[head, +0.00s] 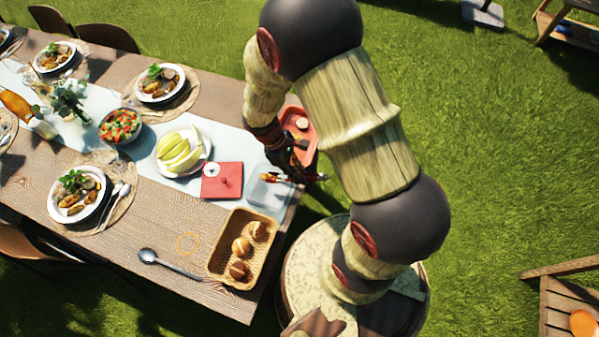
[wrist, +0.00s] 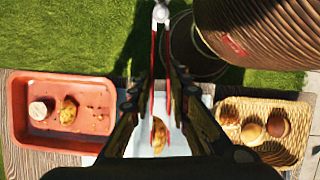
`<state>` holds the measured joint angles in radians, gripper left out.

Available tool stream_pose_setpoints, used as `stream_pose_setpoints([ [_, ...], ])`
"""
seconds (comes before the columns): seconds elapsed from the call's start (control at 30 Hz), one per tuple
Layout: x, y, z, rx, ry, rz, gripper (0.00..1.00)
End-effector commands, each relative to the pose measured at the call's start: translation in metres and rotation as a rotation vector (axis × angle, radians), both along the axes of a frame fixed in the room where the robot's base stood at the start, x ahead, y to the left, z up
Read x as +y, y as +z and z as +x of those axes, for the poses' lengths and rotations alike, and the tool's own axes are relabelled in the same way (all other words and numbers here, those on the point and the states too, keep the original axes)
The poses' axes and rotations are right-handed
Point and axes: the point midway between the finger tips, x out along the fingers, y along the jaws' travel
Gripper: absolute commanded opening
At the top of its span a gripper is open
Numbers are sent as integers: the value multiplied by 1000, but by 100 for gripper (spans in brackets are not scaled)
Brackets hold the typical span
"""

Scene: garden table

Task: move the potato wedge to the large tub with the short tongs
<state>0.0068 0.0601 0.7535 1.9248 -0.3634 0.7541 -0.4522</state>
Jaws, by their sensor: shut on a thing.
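My gripper (wrist: 158,95) is shut on the short tongs (wrist: 153,70), which have red edges and a round metal end. The tongs also show in the head view (head: 295,178), lying roughly level with their tips to the left. A golden potato wedge (wrist: 158,132) shows between the tong arms near the tips; it looks pinched there, above the tub. The large tub (head: 262,194) is clear and stands at the table's right end, under the tong tips. Its pale floor shows in the wrist view (wrist: 146,147), partly hidden by my gripper.
A red tray (wrist: 60,142) holds another wedge (wrist: 69,112), a pale round piece (wrist: 40,109) and crumbs. A wicker basket (head: 222,268) of rolls stands near the tub. A red lid (head: 209,187) lies left of it, beside a plate of melon slices (head: 183,151).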

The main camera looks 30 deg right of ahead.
Motion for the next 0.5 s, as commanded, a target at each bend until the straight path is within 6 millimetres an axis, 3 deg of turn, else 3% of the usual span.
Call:
stream_pose_setpoints([
  [0.2, 0, -21, 0, 0, 0, 0, 0],
  [0.5, 0, -23, 0, -1, 0, -1, 0],
])
